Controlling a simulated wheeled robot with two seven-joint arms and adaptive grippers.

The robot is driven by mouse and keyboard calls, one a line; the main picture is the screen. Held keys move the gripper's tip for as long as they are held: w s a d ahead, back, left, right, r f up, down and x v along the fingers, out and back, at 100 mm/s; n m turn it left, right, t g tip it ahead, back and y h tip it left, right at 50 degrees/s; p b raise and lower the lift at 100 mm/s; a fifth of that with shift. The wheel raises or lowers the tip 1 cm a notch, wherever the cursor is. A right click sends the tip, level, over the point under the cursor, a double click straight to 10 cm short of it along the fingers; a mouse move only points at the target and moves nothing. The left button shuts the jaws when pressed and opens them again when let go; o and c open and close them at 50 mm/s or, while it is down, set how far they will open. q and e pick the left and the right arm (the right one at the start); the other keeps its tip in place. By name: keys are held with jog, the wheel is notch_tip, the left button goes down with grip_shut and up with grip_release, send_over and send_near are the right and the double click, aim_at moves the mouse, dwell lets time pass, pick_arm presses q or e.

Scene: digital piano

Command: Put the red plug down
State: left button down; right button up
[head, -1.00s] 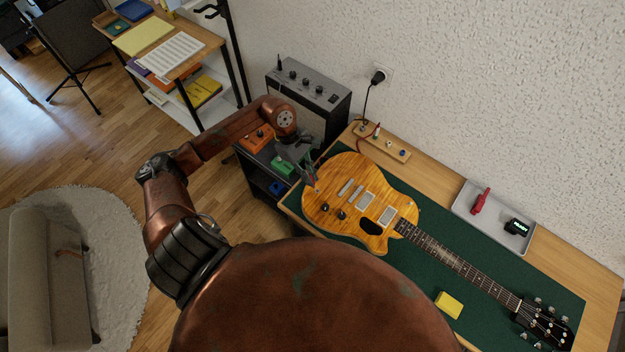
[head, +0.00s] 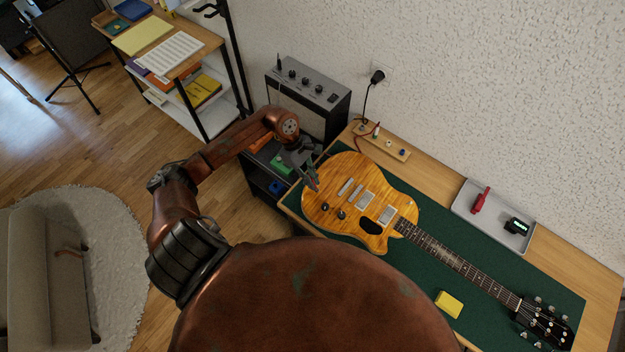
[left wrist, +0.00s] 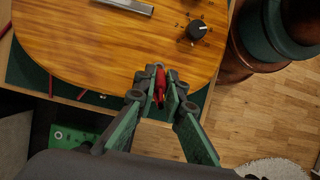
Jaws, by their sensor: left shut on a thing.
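My left gripper (head: 313,184) is at the rounded lower end of the amber guitar (head: 345,190). In the left wrist view, its green-padded fingers (left wrist: 160,100) are shut on the red plug (left wrist: 160,82), which shows between the fingertips against the guitar's edge. In the head view the plug is too small and covered to make out clearly. Whether it touches the guitar I cannot tell. My right gripper is not in view.
The guitar lies on a green mat (head: 440,240) on the wooden bench. A wooden strip with jacks (head: 392,148) stands behind it. A grey tray (head: 462,203) holds a red tool and a black device. A yellow block (head: 449,304) lies in front. The amplifier (head: 300,88) is at the back left.

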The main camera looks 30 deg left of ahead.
pick_arm(q)
jog(key=c, duration=2)
grip_release()
jog(key=shift+r, duration=0.15)
jog(key=shift+r+p, duration=0.25)
jog(key=shift+p, duration=0.2)
jog(key=b+v, duration=0.1)
jog(key=v, duration=1.1)
jog(key=shift+d, duration=0.15)
